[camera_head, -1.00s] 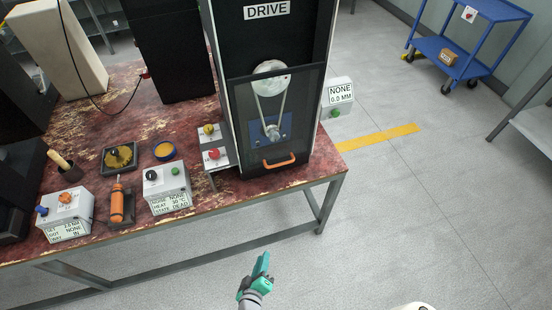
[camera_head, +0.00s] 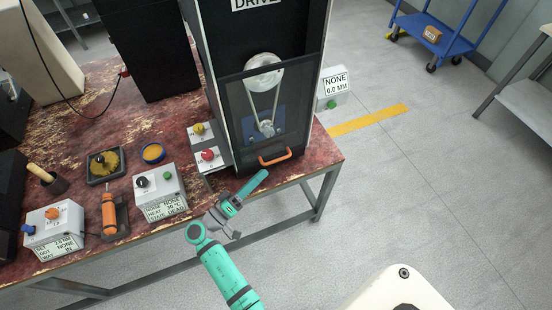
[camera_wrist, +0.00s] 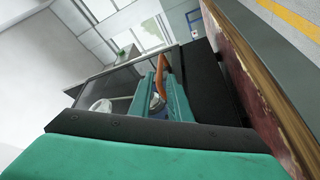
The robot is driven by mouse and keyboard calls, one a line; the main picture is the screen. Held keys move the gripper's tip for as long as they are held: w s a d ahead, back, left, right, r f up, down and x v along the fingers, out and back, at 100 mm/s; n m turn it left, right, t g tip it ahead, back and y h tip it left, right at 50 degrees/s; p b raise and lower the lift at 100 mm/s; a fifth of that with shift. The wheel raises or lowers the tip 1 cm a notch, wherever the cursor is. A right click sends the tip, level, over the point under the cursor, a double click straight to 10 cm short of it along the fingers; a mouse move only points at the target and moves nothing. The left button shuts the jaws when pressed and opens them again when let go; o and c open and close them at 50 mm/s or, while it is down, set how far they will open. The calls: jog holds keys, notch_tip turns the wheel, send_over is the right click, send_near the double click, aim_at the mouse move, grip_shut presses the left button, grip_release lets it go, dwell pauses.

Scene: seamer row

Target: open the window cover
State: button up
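The window cover (camera_head: 268,112) is a dark see-through panel on the front of the tall black drive machine. It lies closed over a pale pulley wheel and belt. Its orange handle (camera_head: 275,158) is at the bottom edge. My gripper (camera_head: 263,173) is just below and left of the handle in the head view. In the wrist view, its two teal fingers stand apart, with the orange handle (camera_wrist: 162,68) showing in line with the gap between them. I cannot tell whether the handle is between the fingertips or just beyond them.
A small box with red and yellow buttons (camera_head: 209,147) stands just left of the cover. Control boxes (camera_head: 160,190) and an orange tool (camera_head: 109,212) are on the worn red bench farther left. A readout box (camera_head: 334,88) is right of the machine. The floor in front is clear.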

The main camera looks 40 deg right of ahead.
aim_at(278, 159)
jog(key=x, duration=0.8)
jog(key=shift+d+r, duration=0.1)
jog(key=shift+d, duration=0.25)
grip_shut()
